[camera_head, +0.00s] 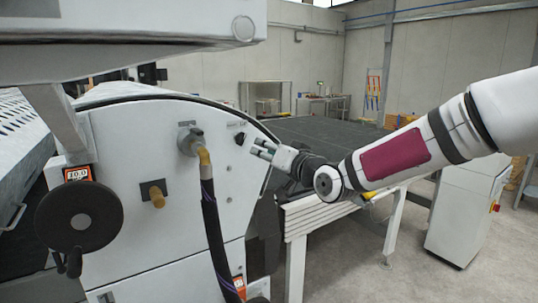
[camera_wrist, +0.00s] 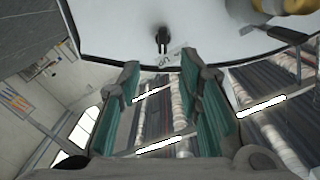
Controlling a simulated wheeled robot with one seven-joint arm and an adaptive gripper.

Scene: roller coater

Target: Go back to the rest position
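My gripper (camera_head: 259,147) is at the right edge of the machine's white side panel (camera_head: 130,130) in the head view. It is close to a small black switch (camera_head: 240,138), with a short gap showing between them in the picture. In the wrist view my gripper (camera_wrist: 161,72) has its two green-padded fingers spread apart, with nothing between them. The black switch (camera_wrist: 163,40) shows ahead of the fingertips on the white panel (camera_wrist: 115,30). I cannot tell the exact distance from fingertips to panel.
A hose (camera_head: 212,220) runs down the panel, left of my gripper. A black handwheel (camera_head: 78,216) is at the left. A dark conveyor table (camera_head: 325,135) lies behind my arm. A white cabinet (camera_head: 463,215) stands at the right. Floor shows between table and cabinet.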

